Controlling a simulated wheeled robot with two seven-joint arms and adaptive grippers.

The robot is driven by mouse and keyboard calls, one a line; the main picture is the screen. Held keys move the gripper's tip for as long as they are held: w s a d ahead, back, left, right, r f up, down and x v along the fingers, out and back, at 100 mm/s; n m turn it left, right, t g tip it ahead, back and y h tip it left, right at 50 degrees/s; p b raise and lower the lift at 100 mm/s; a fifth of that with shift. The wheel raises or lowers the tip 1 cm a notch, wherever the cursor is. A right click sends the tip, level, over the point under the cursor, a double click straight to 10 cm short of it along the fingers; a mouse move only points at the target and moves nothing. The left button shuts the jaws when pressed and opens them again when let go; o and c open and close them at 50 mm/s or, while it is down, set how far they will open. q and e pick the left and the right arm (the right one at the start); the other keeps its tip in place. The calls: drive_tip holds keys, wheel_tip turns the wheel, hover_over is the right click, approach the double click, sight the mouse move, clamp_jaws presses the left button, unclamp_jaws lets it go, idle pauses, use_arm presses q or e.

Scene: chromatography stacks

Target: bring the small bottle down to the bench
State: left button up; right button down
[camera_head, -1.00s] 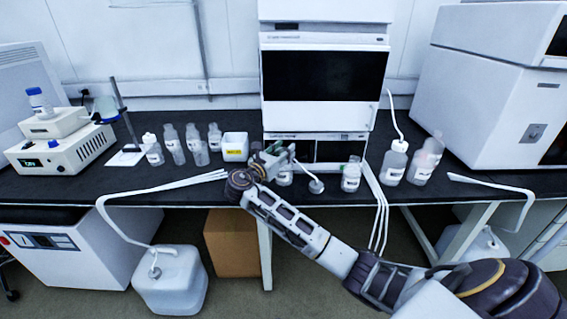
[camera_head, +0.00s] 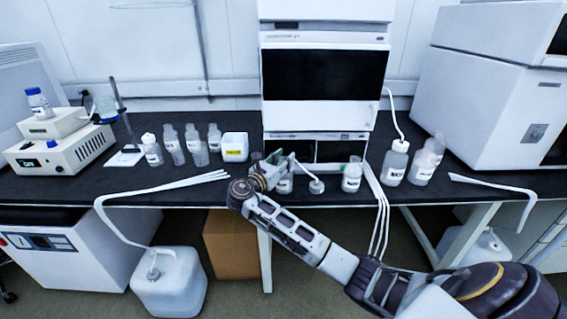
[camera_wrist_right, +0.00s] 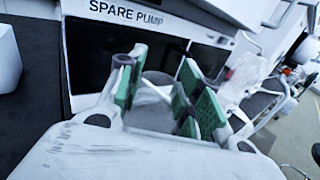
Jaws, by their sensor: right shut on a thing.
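The small bottle (camera_head: 285,184), clear with a white label, is at the front of the black bench (camera_head: 120,184), below the middle instrument. In the right wrist view the green-padded fingers (camera_wrist_right: 163,88) stand on either side of a pale, blurred body, with the spare pump front behind. The bottle looks about upright. I cannot tell whether its base touches the bench. My left gripper is not in view.
A white box (camera_head: 235,147) and several clear bottles (camera_head: 172,146) are to the left. White tubes (camera_head: 190,180) lie along the bench front.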

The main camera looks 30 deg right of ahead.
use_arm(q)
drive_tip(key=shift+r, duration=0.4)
use_arm(e)
drive_tip(key=shift+w+f, duration=0.15)
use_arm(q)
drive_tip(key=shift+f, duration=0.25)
use_arm(e)
drive_tip(key=shift+f, duration=0.1)
drive_tip(key=c, duration=1.3)
unclamp_jaws()
drive_tip(key=o, duration=0.3)
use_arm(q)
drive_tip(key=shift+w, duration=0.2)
